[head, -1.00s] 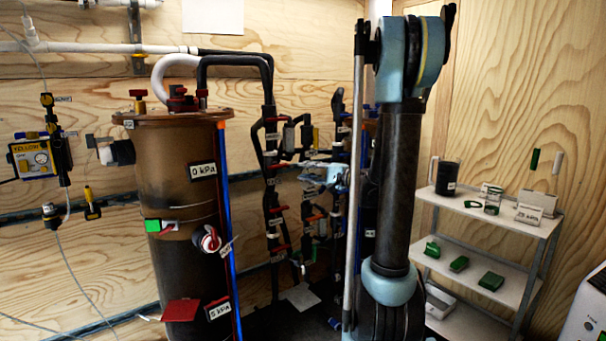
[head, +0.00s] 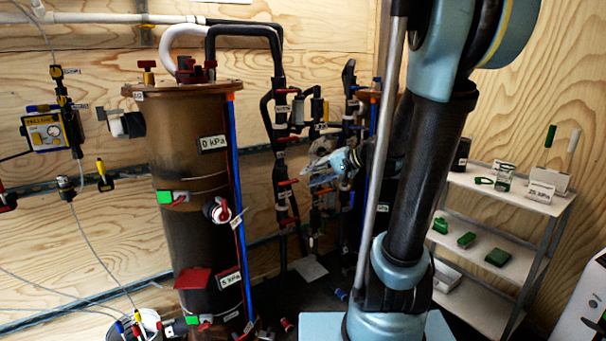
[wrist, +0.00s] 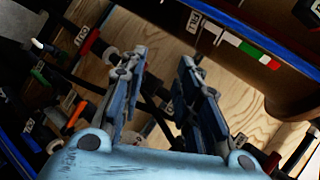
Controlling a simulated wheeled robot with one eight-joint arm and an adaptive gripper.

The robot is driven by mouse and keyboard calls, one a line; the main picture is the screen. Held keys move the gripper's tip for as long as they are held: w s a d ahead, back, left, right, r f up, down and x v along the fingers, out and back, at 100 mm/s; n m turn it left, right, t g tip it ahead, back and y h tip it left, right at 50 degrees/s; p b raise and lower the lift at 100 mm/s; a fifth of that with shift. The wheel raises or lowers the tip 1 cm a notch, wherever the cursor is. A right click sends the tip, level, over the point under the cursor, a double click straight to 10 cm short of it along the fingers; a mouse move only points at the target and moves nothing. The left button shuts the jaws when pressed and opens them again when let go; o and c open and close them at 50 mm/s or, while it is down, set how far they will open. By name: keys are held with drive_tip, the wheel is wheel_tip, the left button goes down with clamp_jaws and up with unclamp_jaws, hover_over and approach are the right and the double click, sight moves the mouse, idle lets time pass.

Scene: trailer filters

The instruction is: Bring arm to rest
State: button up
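My gripper (wrist: 165,70) shows in the wrist view with its two blue-grey fingers apart and nothing between them. In the head view my gripper (head: 322,172) is small and partly blurred, in front of the valve pipes, left of my arm. My arm (head: 425,170) stands nearly upright in the right middle of the head view, with its upper joint cut off by the top edge.
A brown filter tank (head: 188,240) with "0 kPa" and "5 kPa" labels stands left. Dark valve pipes (head: 283,150) rise behind my gripper. A shelf (head: 520,270) with green items stands right. A yellow gauge unit (head: 46,132) hangs on the wooden wall.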

drive_tip(key=s+d+f+n+g+h, duration=0.1)
drive_tip(key=s+d+f+h, duration=0.4)
drive_tip(key=s, duration=0.6)
drive_tip(key=s+d+f+n+g+h, duration=0.2)
drive_tip(key=s+d+f+h, duration=0.3)
drive_tip(key=s+d+f, duration=0.3)
drive_tip(key=s+d, duration=0.2)
drive_tip(key=s, duration=0.1)
drive_tip(key=shift+s+d+f+n+g+h, duration=0.2)
drive_tip(key=shift+s+n+g+h, duration=0.1)
drive_tip(key=shift+s+g, duration=0.1)
